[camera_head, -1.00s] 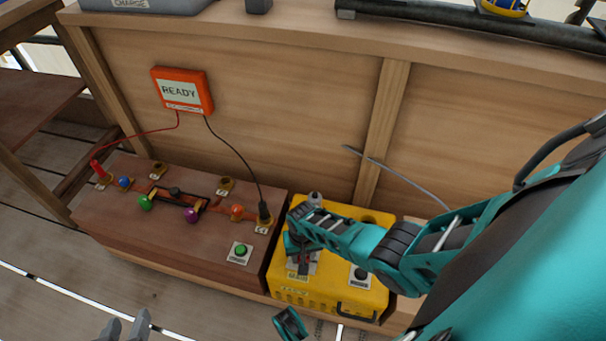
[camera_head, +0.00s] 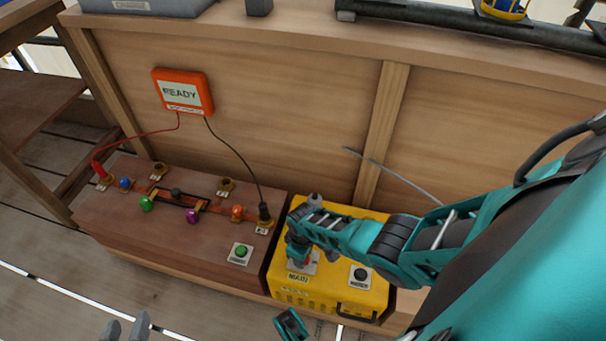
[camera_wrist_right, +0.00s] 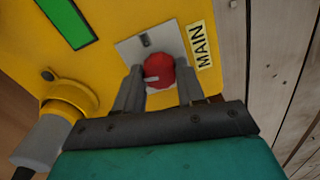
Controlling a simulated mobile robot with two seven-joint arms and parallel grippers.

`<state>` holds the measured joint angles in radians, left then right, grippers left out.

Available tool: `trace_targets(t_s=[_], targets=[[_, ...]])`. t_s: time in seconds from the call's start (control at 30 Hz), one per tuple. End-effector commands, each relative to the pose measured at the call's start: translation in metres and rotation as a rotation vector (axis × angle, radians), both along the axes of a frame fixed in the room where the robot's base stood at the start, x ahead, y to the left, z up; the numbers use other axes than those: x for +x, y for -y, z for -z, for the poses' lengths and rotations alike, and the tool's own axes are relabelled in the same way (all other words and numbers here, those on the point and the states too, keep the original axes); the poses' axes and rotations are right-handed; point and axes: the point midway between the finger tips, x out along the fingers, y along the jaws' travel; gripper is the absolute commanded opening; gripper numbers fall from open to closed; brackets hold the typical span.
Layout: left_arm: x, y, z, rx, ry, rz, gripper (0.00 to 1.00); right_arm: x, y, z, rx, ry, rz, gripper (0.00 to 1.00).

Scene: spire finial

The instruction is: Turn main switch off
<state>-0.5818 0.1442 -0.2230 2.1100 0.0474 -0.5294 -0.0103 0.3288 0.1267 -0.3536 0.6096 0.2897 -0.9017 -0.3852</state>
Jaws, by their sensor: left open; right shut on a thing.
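The main switch is a red round knob (camera_wrist_right: 158,72) on a grey plate beside the MAIN label (camera_wrist_right: 201,45), on the yellow box (camera_head: 328,281). In the right wrist view the two fingers of my right gripper (camera_wrist_right: 160,84) stand on either side of the knob and are shut on it. A pale mark shows on the knob's face. In the head view my right gripper (camera_head: 300,254) reaches down over the switch plate and mostly hides the knob. My left gripper (camera_head: 125,328) is open and empty at the bottom edge, away from the box.
A brown panel (camera_head: 120,225) with coloured knobs, plugs and a green button (camera_head: 241,251) stands left of the box. A black button (camera_head: 360,274) is right of the switch. An orange READY display (camera_head: 182,92) hangs on the wooden wall, with cables to the panel.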

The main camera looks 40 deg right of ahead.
Motion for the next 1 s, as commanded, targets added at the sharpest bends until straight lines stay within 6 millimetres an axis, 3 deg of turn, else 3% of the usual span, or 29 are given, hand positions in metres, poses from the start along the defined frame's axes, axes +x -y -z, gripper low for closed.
trace_targets(t_s=[0.4, 0.97, 1.0], targets=[[-0.0005, 0.0003, 0.0006, 0.000, -0.002, 0.001, 0.43, -0.0011, 0.0000, 0.0007, 0.000, -0.002, -0.192, 0.08], [-0.0007, 0.0010, 0.0004, -0.001, -0.002, 0.003, 0.43, -0.0012, 0.0001, 0.0007, -0.001, -0.003, -0.219, 0.08], [-0.0006, 0.0010, 0.0003, -0.001, -0.002, 0.003, 0.43, -0.0012, 0.0001, 0.0007, -0.001, -0.003, -0.219, 0.42]])
